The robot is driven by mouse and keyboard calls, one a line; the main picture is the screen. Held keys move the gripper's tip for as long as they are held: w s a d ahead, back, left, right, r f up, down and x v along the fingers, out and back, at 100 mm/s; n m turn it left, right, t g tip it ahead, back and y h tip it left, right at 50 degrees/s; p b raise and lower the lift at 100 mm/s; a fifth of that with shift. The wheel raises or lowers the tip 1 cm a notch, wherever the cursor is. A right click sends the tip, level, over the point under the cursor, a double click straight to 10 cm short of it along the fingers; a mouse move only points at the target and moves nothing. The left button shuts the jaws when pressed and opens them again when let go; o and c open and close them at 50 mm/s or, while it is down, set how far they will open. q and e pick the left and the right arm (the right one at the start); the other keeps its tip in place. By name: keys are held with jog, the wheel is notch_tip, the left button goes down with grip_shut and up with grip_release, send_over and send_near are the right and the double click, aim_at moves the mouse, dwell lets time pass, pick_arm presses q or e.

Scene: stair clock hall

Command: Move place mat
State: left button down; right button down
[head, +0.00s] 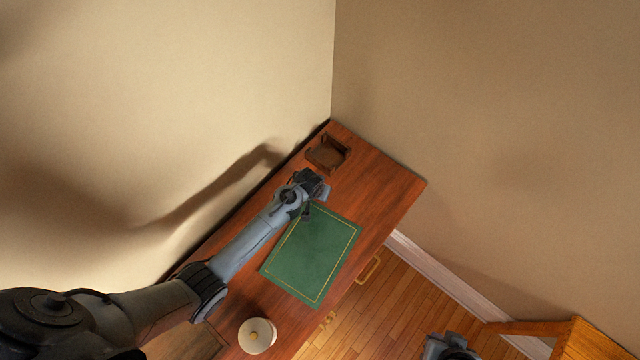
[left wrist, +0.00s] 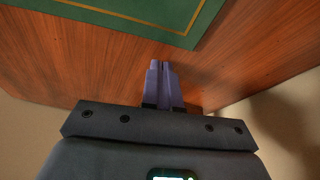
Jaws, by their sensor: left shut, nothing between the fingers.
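The place mat (head: 312,255) is a flat green rectangle with a gold line inside its border. It lies on the reddish wooden desk (head: 385,185), with its right edge near the desk's front edge. My left gripper (head: 314,187) is over the desk just beyond the mat's far end, partly hiding its far left corner. In the left wrist view its fingers (left wrist: 158,66) are shut together and empty, pointing toward the mat (left wrist: 196,28) at the top. Part of what looks like my right gripper (head: 447,346) shows at the bottom edge in the head view; its fingers cannot be made out.
A small brown wooden holder (head: 328,153) stands at the desk's far corner, close past my left gripper. A white round lidded thing (head: 257,335) stands at the near end. Walls border the desk's left and far sides. Wooden furniture (head: 570,335) is at lower right.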

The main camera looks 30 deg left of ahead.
aim_at(314, 202)
pick_arm(q)
jog(key=shift+s, duration=0.8)
jog(key=shift+s, duration=0.1)
jog(key=s+p, duration=0.2)
jog(key=p, duration=0.1)
jog(key=shift+d+r, duration=0.1)
jog(key=shift+r, duration=0.15)
jog(key=shift+s+f, duration=0.15)
jog(key=shift+s, duration=0.05)
jog(key=shift+f, duration=0.1)
jog(key=shift+w, duration=0.15)
